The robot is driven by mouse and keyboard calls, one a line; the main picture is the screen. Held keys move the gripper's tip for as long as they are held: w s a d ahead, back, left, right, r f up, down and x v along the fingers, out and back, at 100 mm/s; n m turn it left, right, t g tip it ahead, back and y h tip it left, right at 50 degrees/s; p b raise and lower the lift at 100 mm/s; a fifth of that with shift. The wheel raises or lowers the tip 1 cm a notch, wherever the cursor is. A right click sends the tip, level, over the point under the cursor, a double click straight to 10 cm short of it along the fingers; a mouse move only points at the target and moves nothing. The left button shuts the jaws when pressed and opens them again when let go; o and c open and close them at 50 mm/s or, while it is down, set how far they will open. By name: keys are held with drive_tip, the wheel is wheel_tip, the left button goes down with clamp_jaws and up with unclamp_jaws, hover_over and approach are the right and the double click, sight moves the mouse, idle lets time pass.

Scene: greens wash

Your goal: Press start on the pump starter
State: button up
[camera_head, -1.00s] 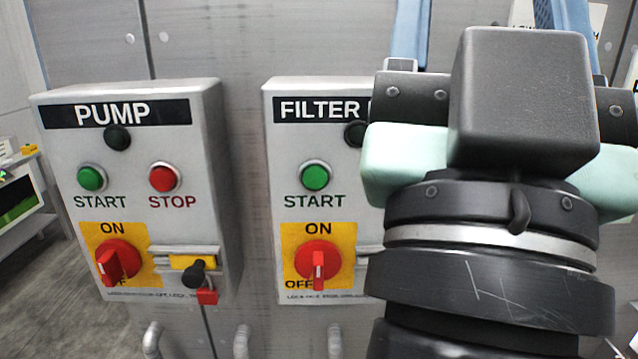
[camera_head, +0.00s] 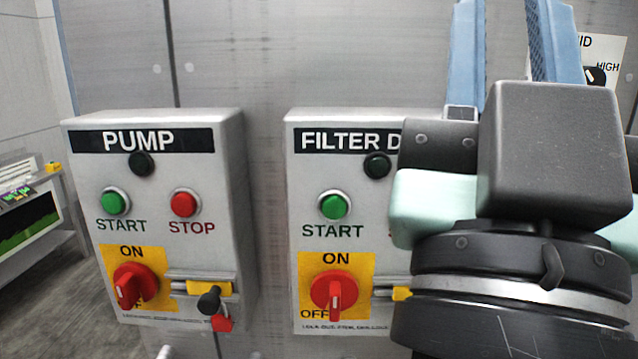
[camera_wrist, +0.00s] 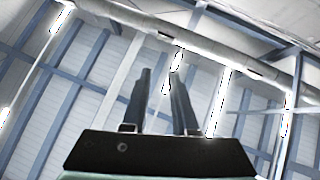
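The pump starter (camera_head: 92,170) is a grey wall box labelled PUMP at the left of the head view. Its green START button (camera_head: 114,202) sits left of a red STOP button (camera_head: 184,203), below a dark lamp (camera_head: 141,164). Its red rotary switch (camera_head: 135,285), on a yellow plate, has its handle pointing down and slightly left, partly covering the lower lettering. My gripper (camera_head: 505,15) is at the right, pointing up, well apart from the pump starter. Its two blue fingers stand apart with nothing between them; they also show in the wrist view (camera_wrist: 161,82).
A filter starter box (camera_head: 294,235) stands right of the pump box, partly hidden by my gripper. A black-knobbed yellow latch (camera_head: 209,299) with a red piece sticks out below STOP. A sign (camera_head: 604,52) reading HIGH is at upper right. The wrist camera faces the ceiling (camera_wrist: 60,95).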

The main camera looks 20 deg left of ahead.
clamp_jaws()
idle(1.4)
